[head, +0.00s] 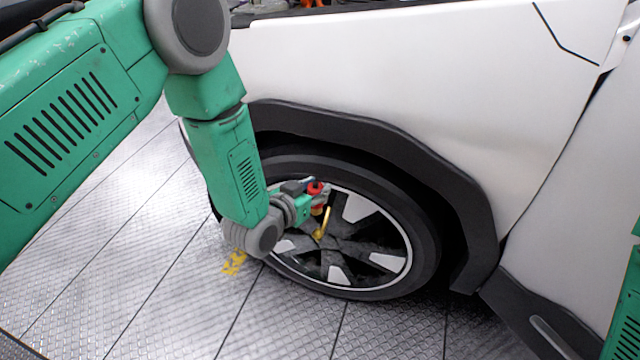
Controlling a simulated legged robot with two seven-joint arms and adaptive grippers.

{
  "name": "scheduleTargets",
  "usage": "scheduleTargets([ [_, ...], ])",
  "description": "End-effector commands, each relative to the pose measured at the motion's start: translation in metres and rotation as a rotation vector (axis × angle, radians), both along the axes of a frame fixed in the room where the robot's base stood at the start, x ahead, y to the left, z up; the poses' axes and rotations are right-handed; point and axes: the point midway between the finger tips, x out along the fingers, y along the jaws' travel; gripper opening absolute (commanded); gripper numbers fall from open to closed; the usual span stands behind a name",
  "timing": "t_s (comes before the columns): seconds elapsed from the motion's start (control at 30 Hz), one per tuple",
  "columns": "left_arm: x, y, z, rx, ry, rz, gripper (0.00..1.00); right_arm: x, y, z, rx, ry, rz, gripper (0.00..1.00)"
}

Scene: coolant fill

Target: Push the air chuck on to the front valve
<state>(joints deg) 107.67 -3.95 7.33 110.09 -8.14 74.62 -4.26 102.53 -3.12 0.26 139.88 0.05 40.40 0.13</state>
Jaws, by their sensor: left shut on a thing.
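My left gripper (312,197) is in front of the upper left part of the front wheel (345,235). It is shut on the air chuck (323,222), which has a red part at the fingers and a brass-yellow stem angled down toward the wheel's spokes. The stem's lower end lies over the wheel near its hub in the picture. I cannot tell whether it touches anything. The front valve cannot be made out; it is too small or hidden behind the chuck. My right gripper is out of view.
The white car body (400,75) and its dark wheel arch (440,165) stand close above and around the tyre (425,225). A grey tread-plate floor (150,300) with a yellow marking (234,262) is open at the lower left. Part of my right arm shows at the right edge.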

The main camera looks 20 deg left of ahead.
Motion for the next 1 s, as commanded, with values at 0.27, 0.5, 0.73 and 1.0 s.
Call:
scheduleTargets([
  [0.27,0.000,-0.003,-0.002,0.007,-0.001,0.000,0.00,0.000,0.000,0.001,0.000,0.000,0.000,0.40],
  [0.5,0.001,-0.003,-0.021,0.007,-0.001,0.000,0.00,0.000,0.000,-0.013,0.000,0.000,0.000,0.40],
  [0.73,0.001,-0.002,-0.044,0.005,0.000,0.000,0.00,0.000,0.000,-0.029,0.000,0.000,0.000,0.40],
  [1.0,0.001,-0.003,-0.058,0.007,-0.001,0.000,0.00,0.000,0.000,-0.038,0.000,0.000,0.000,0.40],
])
